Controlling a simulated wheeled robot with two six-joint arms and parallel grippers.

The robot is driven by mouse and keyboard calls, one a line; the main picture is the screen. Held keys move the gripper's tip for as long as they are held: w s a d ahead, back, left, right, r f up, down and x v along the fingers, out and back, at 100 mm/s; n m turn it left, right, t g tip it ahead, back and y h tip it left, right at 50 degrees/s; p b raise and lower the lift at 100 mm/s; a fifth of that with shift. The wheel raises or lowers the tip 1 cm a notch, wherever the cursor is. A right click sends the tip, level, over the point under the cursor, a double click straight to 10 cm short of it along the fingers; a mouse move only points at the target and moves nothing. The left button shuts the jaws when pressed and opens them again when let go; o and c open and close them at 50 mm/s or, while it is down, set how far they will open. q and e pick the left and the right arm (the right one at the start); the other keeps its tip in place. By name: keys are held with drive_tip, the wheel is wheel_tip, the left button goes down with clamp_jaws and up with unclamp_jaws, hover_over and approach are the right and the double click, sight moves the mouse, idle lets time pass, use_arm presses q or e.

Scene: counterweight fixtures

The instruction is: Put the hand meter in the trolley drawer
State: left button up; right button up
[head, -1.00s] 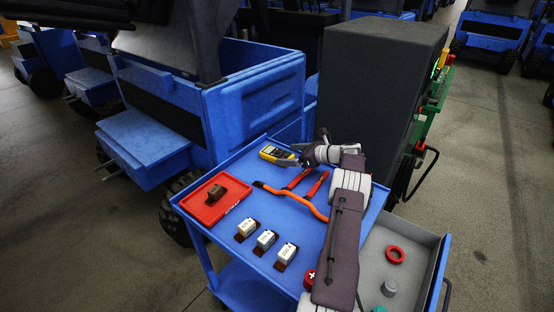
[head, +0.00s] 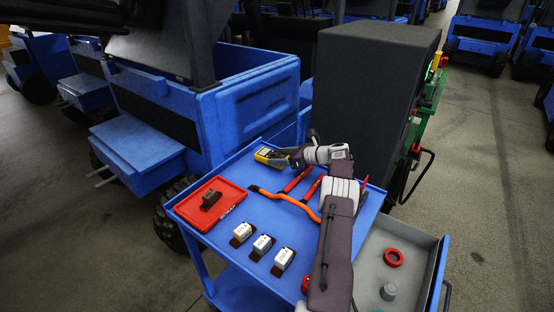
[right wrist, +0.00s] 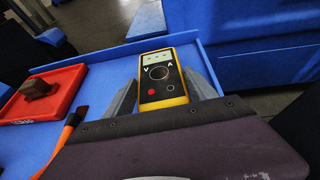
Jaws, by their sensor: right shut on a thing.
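The yellow and black hand meter (head: 268,155) lies at the far corner of the blue trolley top (head: 225,243). My right gripper (head: 279,158) is shut on it; in the right wrist view the meter (right wrist: 160,78) stands between the two grey fingers (right wrist: 163,90), its dial and screen facing up. I cannot tell whether it is lifted off the top. The trolley drawer (head: 414,254) is pulled out at the right, its grey inside showing, with a red ring (head: 393,257) and a grey-green knob-like piece (head: 388,291) in it. My left gripper is not seen.

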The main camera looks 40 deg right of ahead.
sight(280, 157)
wheel_tip(280, 157, up, 9)
drive_tip(key=shift+r+p, duration=0.1)
drive_tip(key=shift+p, duration=0.85)
